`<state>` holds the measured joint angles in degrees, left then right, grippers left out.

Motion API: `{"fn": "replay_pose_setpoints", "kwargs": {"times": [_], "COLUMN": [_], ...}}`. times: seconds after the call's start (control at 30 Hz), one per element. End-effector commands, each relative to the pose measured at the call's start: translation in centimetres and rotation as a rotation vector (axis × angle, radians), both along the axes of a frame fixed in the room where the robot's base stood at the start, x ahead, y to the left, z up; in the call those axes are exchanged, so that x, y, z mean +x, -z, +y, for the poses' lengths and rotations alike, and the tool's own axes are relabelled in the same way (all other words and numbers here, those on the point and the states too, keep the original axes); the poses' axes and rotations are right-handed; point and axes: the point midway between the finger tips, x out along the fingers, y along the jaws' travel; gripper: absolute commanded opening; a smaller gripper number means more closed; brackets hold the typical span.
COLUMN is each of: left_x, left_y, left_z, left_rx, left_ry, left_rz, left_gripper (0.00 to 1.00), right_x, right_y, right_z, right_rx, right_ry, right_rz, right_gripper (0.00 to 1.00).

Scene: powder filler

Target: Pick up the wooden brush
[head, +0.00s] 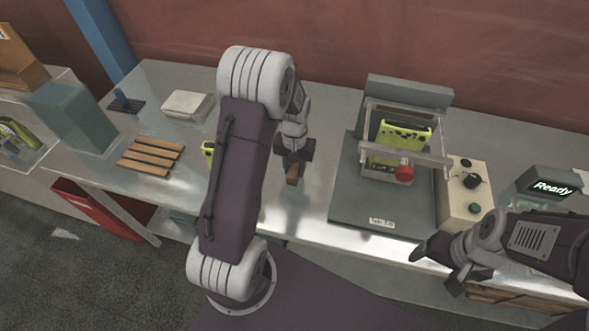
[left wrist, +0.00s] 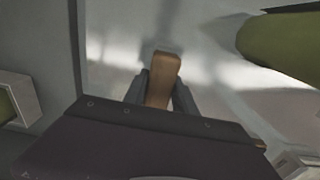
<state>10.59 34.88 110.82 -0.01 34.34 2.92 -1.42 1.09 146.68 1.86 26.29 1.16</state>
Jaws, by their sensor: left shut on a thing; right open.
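The wooden brush (head: 293,174) is at my left gripper (head: 292,160), over the metal table between my left arm and the grey machine base. In the left wrist view the brush (left wrist: 162,76) shows as a tan wooden piece between the two dark fingers of my left gripper (left wrist: 160,90), which is shut on it. I cannot tell whether the brush touches the table; its lower part is partly hidden. My right gripper (head: 440,262) is open and empty near the table's front edge at the right.
A machine (head: 405,88) holding a yellow-green part stands right of the brush, beside a control box (head: 462,190) and a "Ready" display (head: 548,187). Wooden slats (head: 150,156) and a white box (head: 188,105) lie left. A yellow-green item (head: 207,150) is partly behind my left arm.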

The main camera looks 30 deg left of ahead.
Motion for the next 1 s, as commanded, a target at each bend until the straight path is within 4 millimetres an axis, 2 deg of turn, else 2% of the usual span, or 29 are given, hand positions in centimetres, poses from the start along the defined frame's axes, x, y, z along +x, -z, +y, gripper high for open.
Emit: {"fn": "replay_pose_setpoints", "kwargs": {"times": [0.17,0.3,0.7,0.83,1.0], "left_x": [0.1,0.2,5.3,6.4,6.9], "left_y": [-1.7,-4.4,-9.7,-10.9,-11.4], "left_z": [0.0,0.0,-7.2,-8.7,-9.4], "left_rx": [0.001,0.002,0.0,0.0,0.0], "left_ry": [0.0,0.0,0.005,0.003,0.001], "left_rz": [-0.005,-0.007,-0.004,-0.002,-0.001], "left_gripper": [0.0,0.0,0.0,0.0,0.0], "right_x": [0.0,0.0,0.0,0.0,0.0], "right_y": [0.1,0.2,0.4,0.3,0.3], "right_z": [0.0,0.0,0.0,0.0,0.0], "right_rx": [0.0,0.0,0.0,0.0,0.0], "right_ry": [0.0,0.0,0.0,0.0,0.0], "right_rz": [0.0,0.0,0.0,0.0,0.0], "right_gripper": [0.8,0.8,0.8,0.8,0.8]}}
